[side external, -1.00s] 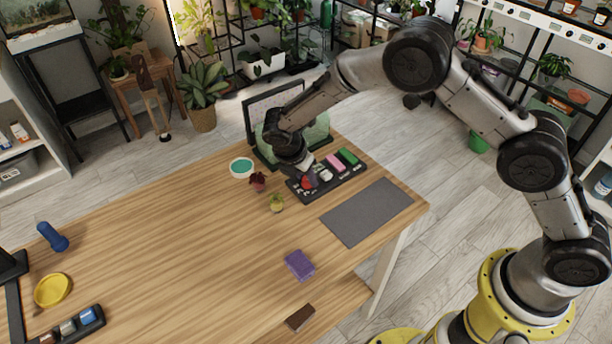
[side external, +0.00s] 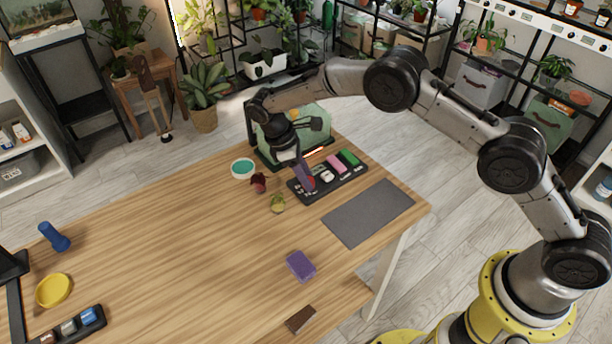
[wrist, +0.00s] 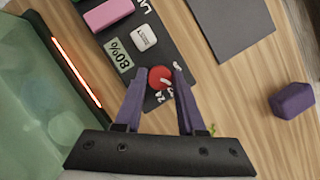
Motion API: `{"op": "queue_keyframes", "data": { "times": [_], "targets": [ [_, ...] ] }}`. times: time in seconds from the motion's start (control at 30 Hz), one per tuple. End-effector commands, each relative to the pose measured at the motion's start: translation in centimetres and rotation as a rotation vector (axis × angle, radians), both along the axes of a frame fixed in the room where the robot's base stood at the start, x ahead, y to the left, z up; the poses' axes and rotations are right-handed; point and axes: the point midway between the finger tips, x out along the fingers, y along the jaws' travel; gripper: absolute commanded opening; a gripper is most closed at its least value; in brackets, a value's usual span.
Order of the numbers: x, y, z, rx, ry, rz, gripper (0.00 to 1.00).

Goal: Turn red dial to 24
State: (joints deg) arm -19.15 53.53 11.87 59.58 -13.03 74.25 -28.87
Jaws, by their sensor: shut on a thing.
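The red dial (wrist: 158,77) sits on the black control panel (wrist: 180,48), with white markings printed around it. A pale pointer mark shows on its edge, but its exact reading is too small to tell. My gripper (wrist: 160,78) has its two purple fingers on either side of the dial and is shut on it. In the side view my gripper (side external: 308,186) points down at the near left end of the panel (side external: 328,180), and its fingers mostly hide the dial.
The panel also carries a white knob (wrist: 143,37) beside an 80% display (wrist: 118,54), a pink block (wrist: 108,14) and a green block (side external: 348,158). A green glass tank (side external: 300,135) stands close behind. Small plants (side external: 278,203) are nearby. A grey mat (side external: 368,212) and purple block (side external: 300,265) lie clear.

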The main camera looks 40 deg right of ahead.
Motion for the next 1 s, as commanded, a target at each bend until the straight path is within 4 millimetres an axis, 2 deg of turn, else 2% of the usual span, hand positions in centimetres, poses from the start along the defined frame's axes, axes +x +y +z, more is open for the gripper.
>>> {"op": "queue_keyframes", "data": {
  "times": [0.7, 1.0],
  "targets": [
    [0.19, -0.4, 0.06, -0.001, 0.004, -0.679, 0.0],
    [0.18, -0.52, 0.05, -0.002, 0.003, -0.906, 0.0]
  ]
}}
